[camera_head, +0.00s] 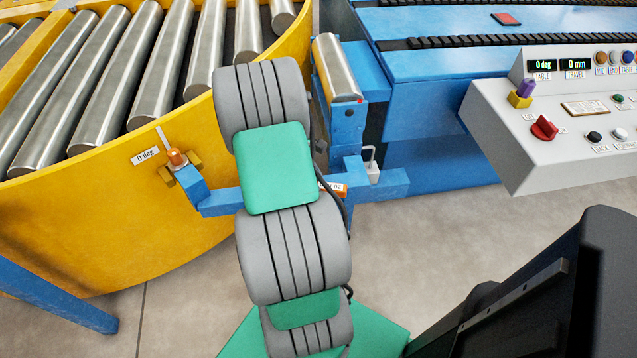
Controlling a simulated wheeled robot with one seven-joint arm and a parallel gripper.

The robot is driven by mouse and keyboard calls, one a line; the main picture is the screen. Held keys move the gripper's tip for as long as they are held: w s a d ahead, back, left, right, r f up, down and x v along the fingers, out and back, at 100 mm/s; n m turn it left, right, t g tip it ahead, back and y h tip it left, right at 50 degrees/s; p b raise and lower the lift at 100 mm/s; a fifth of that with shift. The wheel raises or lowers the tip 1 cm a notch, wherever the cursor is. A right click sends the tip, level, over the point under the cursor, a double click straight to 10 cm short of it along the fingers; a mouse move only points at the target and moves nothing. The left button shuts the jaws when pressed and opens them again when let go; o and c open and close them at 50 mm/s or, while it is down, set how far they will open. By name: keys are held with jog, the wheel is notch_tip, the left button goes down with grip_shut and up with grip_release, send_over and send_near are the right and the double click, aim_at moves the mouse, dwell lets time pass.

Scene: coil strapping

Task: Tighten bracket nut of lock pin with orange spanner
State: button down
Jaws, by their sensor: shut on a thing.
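My grey and green arm crosses the middle of the picture, and its links hide my gripper. No whole orange spanner shows. A small orange and white piece with a marking (335,187) peeks out beside the arm; I cannot tell whether it is the spanner or a label. On the yellow frame at left, an orange-topped pin (177,157) stands at a blue bracket (194,186) beside a "0 deg" label. A bent metal pin (371,155) stands in a grey block on a blue bracket right of the arm. I cannot tell which is the lock pin; no bracket nut is clear.
The yellow roller table (120,225) fills the upper left. A blue conveyor frame (440,110) stands at upper right. The control console (560,165), reading 0 deg and 0 mm, juts out in front of it. A dark body blocks the lower right. Bare floor (200,310) shows lower left.

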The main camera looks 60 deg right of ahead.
jog(key=shift+r+p, duration=0.1)
jog(key=shift+p, duration=0.35)
dwell(0.4)
jog(key=shift+s+a+m+y+p, duration=0.15)
jog(key=shift+s+a+m+y, duration=0.05)
jog(key=shift+a+m, duration=0.4)
jog(key=shift+s+a+m+y+p, duration=0.2)
jog(key=shift+a+m, duration=0.25)
jog(key=shift+m, duration=0.15)
